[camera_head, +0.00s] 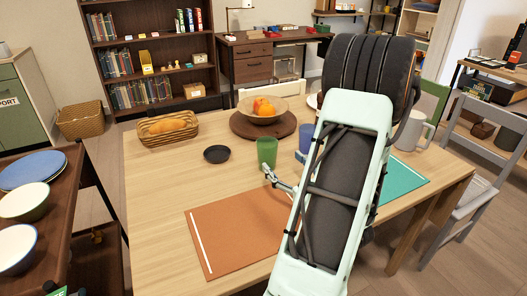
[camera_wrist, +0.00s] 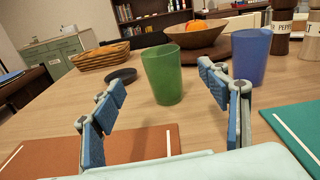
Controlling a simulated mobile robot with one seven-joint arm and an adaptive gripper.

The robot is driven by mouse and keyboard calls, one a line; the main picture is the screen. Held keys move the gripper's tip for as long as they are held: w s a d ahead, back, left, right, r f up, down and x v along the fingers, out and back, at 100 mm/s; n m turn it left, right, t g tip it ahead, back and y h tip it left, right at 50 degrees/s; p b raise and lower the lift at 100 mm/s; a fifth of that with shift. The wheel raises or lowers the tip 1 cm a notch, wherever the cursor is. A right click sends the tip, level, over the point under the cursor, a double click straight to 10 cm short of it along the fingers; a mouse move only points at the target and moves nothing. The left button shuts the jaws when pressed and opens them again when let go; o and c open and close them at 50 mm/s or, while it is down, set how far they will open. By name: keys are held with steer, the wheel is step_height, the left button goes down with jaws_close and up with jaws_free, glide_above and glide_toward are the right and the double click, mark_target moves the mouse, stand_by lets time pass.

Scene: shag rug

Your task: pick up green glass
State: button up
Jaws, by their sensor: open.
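The green glass (camera_head: 266,152) stands upright on the wooden table, behind the orange placemat (camera_head: 230,236). In the wrist view the green glass (camera_wrist: 163,74) stands ahead of my gripper (camera_wrist: 164,98), seen in the gap between the two blue-padded fingers. My gripper is open and empty, and the glass appears to be just beyond the fingertips. In the head view my arm hides most of the gripper; one finger (camera_head: 275,178) shows just in front of the glass. A blue glass (camera_wrist: 251,55) stands to the right of the green one, behind the right finger in the wrist view.
A fruit bowl (camera_head: 262,108) on a round board stands behind the glass. A small dark dish (camera_head: 217,154) and a bread basket (camera_head: 168,128) are to its left. Dark shakers (camera_wrist: 281,32) and a teal placemat (camera_head: 402,178) are to the right.

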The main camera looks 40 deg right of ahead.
mark_target(263, 140)
steer(key=shift+w+m, duration=0.25)
steer(key=shift+m, duration=0.15)
steer(key=b+x, duration=0.1)
steer(key=x, duration=0.9)
steer(key=shift+w+d, duration=0.2)
steer(key=shift+d, duration=0.05)
steer(key=c, duration=1.4)
